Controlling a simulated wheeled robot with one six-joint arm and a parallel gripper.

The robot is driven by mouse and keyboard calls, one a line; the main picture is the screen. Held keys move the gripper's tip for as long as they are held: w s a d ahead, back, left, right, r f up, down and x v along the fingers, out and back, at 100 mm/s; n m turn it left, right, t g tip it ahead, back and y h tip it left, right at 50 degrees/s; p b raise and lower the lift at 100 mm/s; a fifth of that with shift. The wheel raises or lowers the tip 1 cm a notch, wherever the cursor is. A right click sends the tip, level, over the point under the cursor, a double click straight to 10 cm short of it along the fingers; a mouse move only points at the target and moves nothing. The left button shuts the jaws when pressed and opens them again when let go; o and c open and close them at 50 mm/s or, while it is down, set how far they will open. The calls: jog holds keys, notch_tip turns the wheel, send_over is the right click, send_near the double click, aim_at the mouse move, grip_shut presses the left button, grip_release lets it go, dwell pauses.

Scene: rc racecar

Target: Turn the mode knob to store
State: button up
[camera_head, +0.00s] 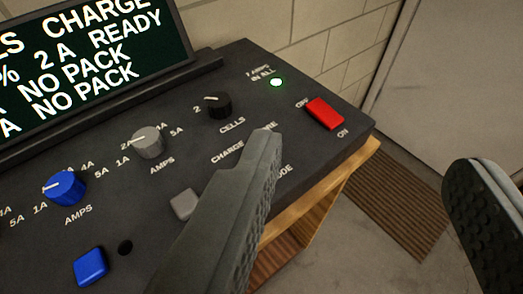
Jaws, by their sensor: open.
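The black charger panel (300,85) fills the left and middle of the view. My gripper (367,160) is open, with nothing between its fingers. Its left finger is in front of the panel and its right finger is over the floor to the right. The left finger covers the spot between the partly visible "CHARGE" lettering, letters ending in "RE" and letters ending in "ODE". The mode knob is not visible; it may be behind that finger, so its setting cannot be told. Whether the finger touches the panel is unclear.
A black cells knob (217,105), a grey amps knob (148,142) and a blue amps knob (65,187) stand on the panel. A red switch (324,114), grey button (184,204) and blue button (90,267) are nearby. A screen (90,60) stands behind.

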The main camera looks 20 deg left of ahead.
jog(key=w+a+r+n+g, duration=0.1)
jog(key=w+a+n+g, duration=0.1)
jog(key=w+a+g, duration=0.35)
jog(key=w+a+r+n+g, duration=0.1)
jog(key=w+a+n+g, duration=0.15)
jog(key=w+g, duration=0.65)
jog(key=shift+h, duration=0.3)
jog(key=f, duration=1.1)
jog(key=d+f, duration=0.1)
jog(key=f, duration=0.5)
jog(key=shift+s+f, duration=0.15)
jog(key=shift+f, duration=0.15)
jog(key=c, duration=1)
jog(key=shift+o, duration=0.2)
